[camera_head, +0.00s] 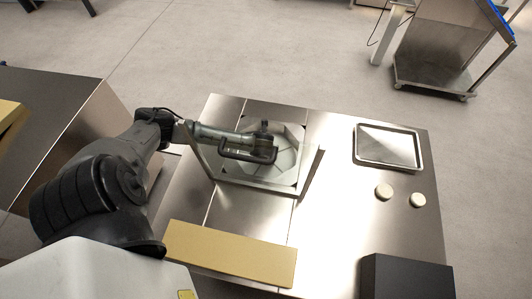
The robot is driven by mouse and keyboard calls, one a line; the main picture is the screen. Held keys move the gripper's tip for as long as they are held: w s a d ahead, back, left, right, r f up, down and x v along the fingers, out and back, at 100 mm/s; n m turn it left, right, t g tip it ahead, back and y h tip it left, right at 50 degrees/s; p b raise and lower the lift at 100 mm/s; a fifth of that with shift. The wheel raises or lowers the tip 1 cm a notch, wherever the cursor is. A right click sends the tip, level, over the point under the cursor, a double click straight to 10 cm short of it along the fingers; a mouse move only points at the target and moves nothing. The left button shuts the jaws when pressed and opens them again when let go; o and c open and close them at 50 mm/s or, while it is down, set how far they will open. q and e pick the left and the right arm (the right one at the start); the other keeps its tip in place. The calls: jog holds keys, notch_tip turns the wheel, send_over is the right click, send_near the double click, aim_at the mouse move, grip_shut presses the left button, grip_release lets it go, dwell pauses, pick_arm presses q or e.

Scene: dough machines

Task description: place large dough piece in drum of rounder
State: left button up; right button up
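The rounder's drum (285,162) is a pale, round-looking opening in an octagonal plate on the steel table, with upright metal guards at its sides. My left gripper (262,153) is above the drum and covers part of it. Its fingers are seen from above, so I cannot tell whether they are open or hold anything. Two pale round dough pieces lie on the table to the right: one (384,192) looks slightly larger than the other (418,200). Both are apart from the gripper. My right gripper is not in view.
A shallow metal tray (358,145) lies behind the dough pieces. A tan board (230,253) lies at the table's front, and a dark box (405,278) stands at front right. The steel surface (335,200) between drum and dough is clear.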

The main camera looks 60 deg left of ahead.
pick_arm(q)
jog(key=shift+f, duration=0.2)
jog(key=shift+f, duration=0.1)
jog(key=o, duration=0.9)
jog(key=shift+o, duration=0.2)
jog(key=v, duration=1.2)
jog(key=shift+p, duration=0.3)
jog(key=shift+w+a, duration=0.1)
jog(key=shift+a, duration=0.05)
